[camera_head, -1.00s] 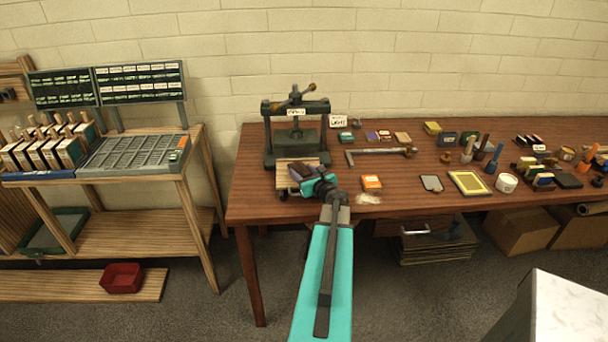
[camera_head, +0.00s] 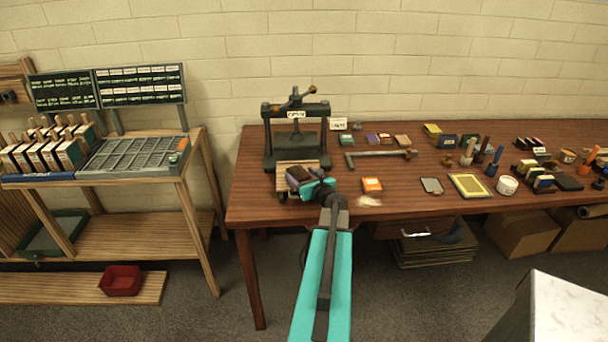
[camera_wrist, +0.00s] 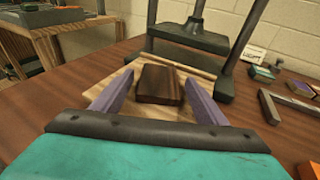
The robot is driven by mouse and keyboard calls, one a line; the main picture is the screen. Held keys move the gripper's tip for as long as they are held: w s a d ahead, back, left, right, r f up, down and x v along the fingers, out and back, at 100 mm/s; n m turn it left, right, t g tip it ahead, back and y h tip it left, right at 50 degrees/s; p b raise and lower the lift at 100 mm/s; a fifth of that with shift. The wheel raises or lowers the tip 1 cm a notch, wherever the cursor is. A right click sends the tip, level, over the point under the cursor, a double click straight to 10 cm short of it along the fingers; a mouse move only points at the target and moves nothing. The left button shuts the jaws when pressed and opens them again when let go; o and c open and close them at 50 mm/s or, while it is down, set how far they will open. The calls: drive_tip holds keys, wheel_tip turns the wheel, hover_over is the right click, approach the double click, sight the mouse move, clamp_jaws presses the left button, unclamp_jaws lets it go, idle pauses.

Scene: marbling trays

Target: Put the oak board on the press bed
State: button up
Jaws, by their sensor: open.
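A dark brown block, which looks like the oak board (camera_wrist: 160,84), lies flat on a pale wooden slab, apparently the press bed (camera_head: 284,165), at the front of the dark press (camera_head: 269,140). In the wrist view the pale slab shows around the block, with a raised strip (camera_wrist: 203,71) along its back. My gripper (camera_wrist: 157,98) is open. Its two purple fingers stand either side of the block, with a visible gap on each side. In the head view my gripper (camera_head: 300,182) is at the slab's front right, and partly hides the block.
The press posts and plate (camera_wrist: 190,35) rise just behind the slab. A type cabinet (camera_head: 135,155) stands left, across a gap.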

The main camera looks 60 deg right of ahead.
drive_tip(key=shift+r, duration=0.1)
drive_tip(key=shift+r, duration=0.15)
drive_tip(key=shift+s+a, duration=0.15)
drive_tip(key=shift+s, duration=0.05)
drive_tip(key=b+v, duration=0.2)
drive_tip(key=v, duration=0.8)
drive_tip(key=shift+s+a+b, duration=0.15)
drive_tip(key=shift+s+b, duration=0.15)
drive_tip(key=shift+b, duration=0.05)
drive_tip(key=shift+s+d, duration=0.25)
idle(0.4)
